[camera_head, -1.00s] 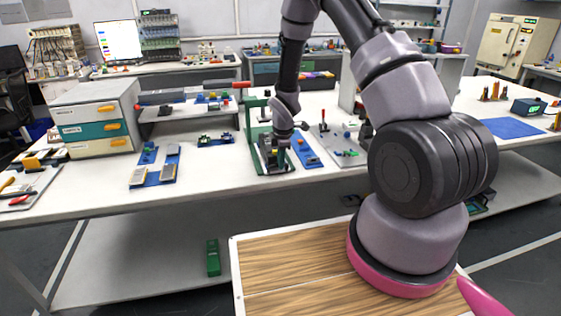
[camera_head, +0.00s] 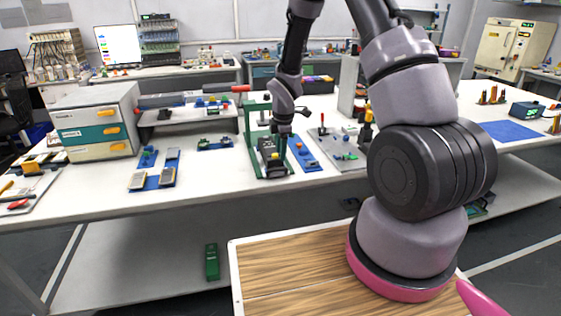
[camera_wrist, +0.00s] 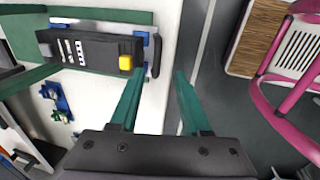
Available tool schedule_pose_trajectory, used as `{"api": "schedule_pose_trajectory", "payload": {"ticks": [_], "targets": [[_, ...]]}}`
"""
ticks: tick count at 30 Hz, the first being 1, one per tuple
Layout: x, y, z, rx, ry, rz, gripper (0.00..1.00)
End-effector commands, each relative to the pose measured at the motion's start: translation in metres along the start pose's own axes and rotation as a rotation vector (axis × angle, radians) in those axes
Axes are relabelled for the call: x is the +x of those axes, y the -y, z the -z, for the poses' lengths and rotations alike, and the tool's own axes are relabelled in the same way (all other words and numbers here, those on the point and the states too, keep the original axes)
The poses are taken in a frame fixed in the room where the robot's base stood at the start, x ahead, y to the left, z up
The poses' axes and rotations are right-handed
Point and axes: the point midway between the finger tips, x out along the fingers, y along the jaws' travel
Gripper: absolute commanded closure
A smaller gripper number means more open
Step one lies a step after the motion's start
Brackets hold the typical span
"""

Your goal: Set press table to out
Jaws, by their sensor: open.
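The press (camera_head: 253,150) has a green frame and a red-tipped lever, and stands on the workbench in the middle of the head view. Its black block (camera_head: 271,158) sits at the front of the frame. In the wrist view the black block (camera_wrist: 90,50) bears white lettering and a yellow button (camera_wrist: 125,62). A dark handle bar (camera_wrist: 157,56) runs along the edge of the pale plate beside it. My gripper (camera_wrist: 159,76) is open and empty. In the picture its green fingers lie either side of the bar's end; I cannot tell the height gap.
A blue tray (camera_head: 305,157) lies right of the press, with a grey fixture plate (camera_head: 345,158) beyond it. Left are a blue tray with cells (camera_head: 156,172) and a drawer cabinet (camera_head: 95,125). The workbench's front edge (camera_head: 215,190) is close to the press.

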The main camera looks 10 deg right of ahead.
Motion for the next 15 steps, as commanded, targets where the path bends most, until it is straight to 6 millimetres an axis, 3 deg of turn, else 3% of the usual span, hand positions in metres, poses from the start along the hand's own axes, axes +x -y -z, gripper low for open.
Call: {"api": "schedule_pose_trajectory", "payload": {"ticks": [6,15], "targets": [[-0.031,0.0,0.0,0.0,0.0,0.0,0.53],[-0.037,0.001,0.0,0.0,0.001,0.002,0.53]]}}
